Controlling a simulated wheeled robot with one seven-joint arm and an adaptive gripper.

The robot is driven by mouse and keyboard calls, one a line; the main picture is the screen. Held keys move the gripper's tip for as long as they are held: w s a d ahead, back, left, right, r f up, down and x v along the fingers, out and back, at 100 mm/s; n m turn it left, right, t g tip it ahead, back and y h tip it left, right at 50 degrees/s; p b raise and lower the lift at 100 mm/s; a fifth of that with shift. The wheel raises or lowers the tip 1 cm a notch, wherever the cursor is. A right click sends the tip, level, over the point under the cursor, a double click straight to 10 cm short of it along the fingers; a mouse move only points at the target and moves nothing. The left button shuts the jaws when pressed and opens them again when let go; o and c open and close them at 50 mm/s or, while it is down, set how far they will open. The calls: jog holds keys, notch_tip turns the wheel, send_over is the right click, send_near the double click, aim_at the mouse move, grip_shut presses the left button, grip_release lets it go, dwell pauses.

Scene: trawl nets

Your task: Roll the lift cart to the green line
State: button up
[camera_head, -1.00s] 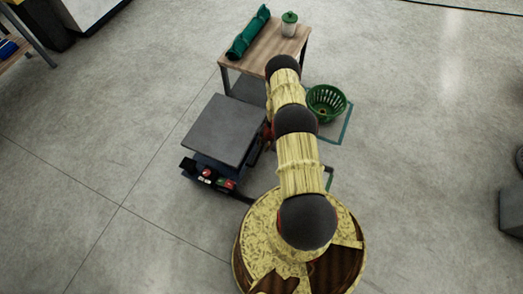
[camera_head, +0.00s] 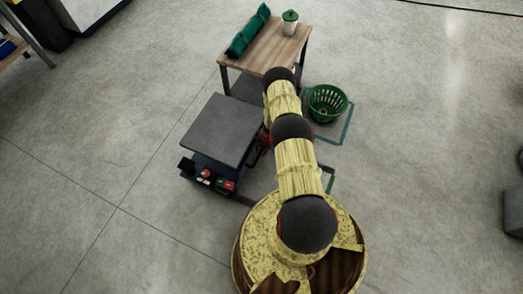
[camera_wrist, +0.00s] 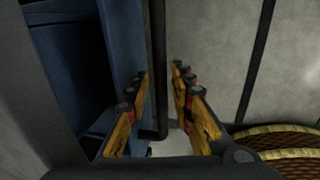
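The lift cart (camera_head: 221,130) has a flat dark grey top, a blue body and a control box with red buttons at its near end. It stands left of my arm. Green line markings (camera_head: 346,127) lie on the floor to its right, around a basket; a short green piece also shows near my base. My gripper is hidden behind my arm in the head view. In the wrist view my gripper (camera_wrist: 161,100) has its fingers apart, with a dark upright bar (camera_wrist: 158,60) between them and the cart's blue side just left. Gaps show beside the bar; contact is unclear.
A wooden-topped table (camera_head: 270,48) with a rolled green net (camera_head: 248,31) and a lidded cup (camera_head: 290,23) stands just behind the cart. A green basket (camera_head: 327,103) sits on the floor to the right. Open concrete floor lies left of the cart.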

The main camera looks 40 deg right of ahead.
grip_shut()
dwell(0.6)
